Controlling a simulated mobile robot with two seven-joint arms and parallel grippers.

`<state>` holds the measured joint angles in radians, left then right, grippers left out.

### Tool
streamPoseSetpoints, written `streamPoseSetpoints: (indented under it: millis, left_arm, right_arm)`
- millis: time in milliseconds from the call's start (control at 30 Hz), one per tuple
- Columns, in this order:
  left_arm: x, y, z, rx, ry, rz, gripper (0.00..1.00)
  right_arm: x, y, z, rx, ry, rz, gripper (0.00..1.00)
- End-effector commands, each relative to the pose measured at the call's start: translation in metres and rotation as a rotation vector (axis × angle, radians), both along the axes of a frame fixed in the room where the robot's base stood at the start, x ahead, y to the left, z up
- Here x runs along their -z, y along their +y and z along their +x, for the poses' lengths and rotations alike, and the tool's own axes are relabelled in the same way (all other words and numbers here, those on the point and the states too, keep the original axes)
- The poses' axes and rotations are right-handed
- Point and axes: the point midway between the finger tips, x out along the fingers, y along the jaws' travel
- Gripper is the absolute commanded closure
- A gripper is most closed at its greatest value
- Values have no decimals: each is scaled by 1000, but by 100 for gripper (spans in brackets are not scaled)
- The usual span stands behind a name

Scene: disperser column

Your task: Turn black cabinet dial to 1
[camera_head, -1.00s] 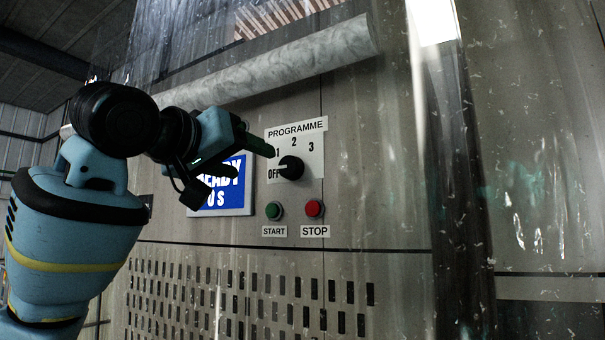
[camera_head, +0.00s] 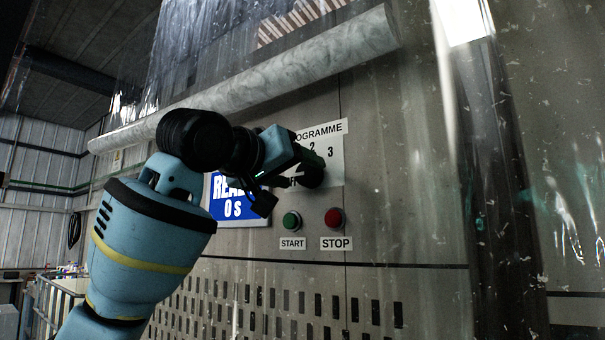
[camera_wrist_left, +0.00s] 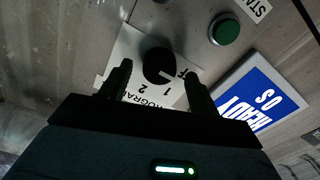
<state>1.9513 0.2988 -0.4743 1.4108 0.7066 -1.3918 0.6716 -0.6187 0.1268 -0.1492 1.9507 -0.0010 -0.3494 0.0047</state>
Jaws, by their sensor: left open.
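The black cabinet dial (camera_head: 312,176) sits on a white PROGRAMME plate (camera_head: 336,160) marked OFF, 1, 2 and 3. In the head view my left gripper (camera_head: 305,168) is at the dial, covering its left side and part of the labels. In the left wrist view the dial (camera_wrist_left: 157,60) shows between the two open fingertips (camera_wrist_left: 158,76), with a finger on each side. I see a gap on both sides and no clear contact. The dial's white pointer line slants toward the OFF side; its exact mark is hard to tell. My right gripper is not in view.
A green START button (camera_head: 292,221) and a red STOP button (camera_head: 335,218) sit just below the dial. A blue READY display (camera_head: 232,205) is left of it, partly behind my left arm. A grey roll (camera_head: 270,80) crosses above; clear hanging strips are at right.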

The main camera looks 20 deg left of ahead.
Motion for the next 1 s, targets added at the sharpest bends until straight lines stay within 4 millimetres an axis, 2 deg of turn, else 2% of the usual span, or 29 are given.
streamPoseSetpoints:
  millis: [200,567,900,1000]
  left_arm:
    - [-1,-6,17,-1,-2,0,38]
    - [-1,-7,21,-1,-2,0,40]
    - [-1,-7,21,0,-1,1,83]
    - [-1,-7,21,0,-2,2,83]
  right_arm:
    - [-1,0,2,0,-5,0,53]
    - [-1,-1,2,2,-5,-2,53]
    - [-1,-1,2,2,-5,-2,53]
    - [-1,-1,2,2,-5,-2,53]
